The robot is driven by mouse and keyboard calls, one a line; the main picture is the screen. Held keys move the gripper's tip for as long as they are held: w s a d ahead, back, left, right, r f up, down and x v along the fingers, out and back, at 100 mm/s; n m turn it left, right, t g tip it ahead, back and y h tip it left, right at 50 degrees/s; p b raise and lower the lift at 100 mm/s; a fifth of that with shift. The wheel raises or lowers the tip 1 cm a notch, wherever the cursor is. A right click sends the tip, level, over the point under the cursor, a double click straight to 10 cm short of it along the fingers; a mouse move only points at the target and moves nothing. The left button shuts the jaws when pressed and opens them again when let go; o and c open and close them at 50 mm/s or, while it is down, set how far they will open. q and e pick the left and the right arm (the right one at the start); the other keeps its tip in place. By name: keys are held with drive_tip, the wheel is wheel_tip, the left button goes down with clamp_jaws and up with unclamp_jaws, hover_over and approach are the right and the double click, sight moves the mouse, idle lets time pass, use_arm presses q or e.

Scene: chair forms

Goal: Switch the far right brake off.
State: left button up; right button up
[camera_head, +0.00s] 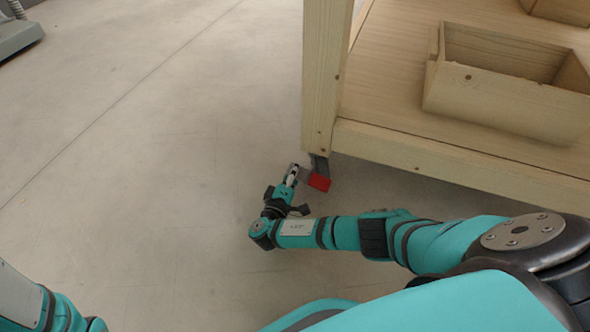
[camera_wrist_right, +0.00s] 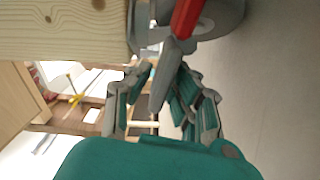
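The red brake pedal (camera_head: 319,182) sits at the foot of the near wooden leg (camera_head: 322,80), low over the floor. In the right wrist view the red pedal (camera_wrist_right: 187,18) shows at the top beside a grey caster wheel (camera_wrist_right: 222,18). My right gripper (camera_head: 292,174) is low, just left of the pedal in the head view. In the right wrist view my right gripper (camera_wrist_right: 160,80) has its fingers apart, with a grey part of the brake reaching down between them. I cannot tell whether the fingers touch it. My left gripper is out of view.
The wooden cart (camera_head: 385,110) fills the upper right and carries an open wooden box (camera_head: 500,95). Clear concrete floor (camera_head: 130,150) lies to the left. A grey-green machine base (camera_head: 15,38) stands at the far upper left.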

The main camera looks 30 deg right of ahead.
clamp_jaws()
drive_tip(key=shift+f+n, duration=0.1)
drive_tip(key=shift+n, duration=0.2)
drive_tip(key=shift+w+a+f+n, duration=0.1)
drive_tip(key=shift+f+n, duration=0.35)
drive_tip(key=shift+n, duration=0.75)
drive_tip(key=shift+f+n, duration=0.25)
drive_tip(key=shift+n, duration=0.4)
drive_tip(key=shift+f+n, duration=0.25)
drive_tip(key=shift+n, duration=0.4)
drive_tip(key=shift+o, duration=1.9)
unclamp_jaws()
drive_tip(key=shift+f, duration=0.1)
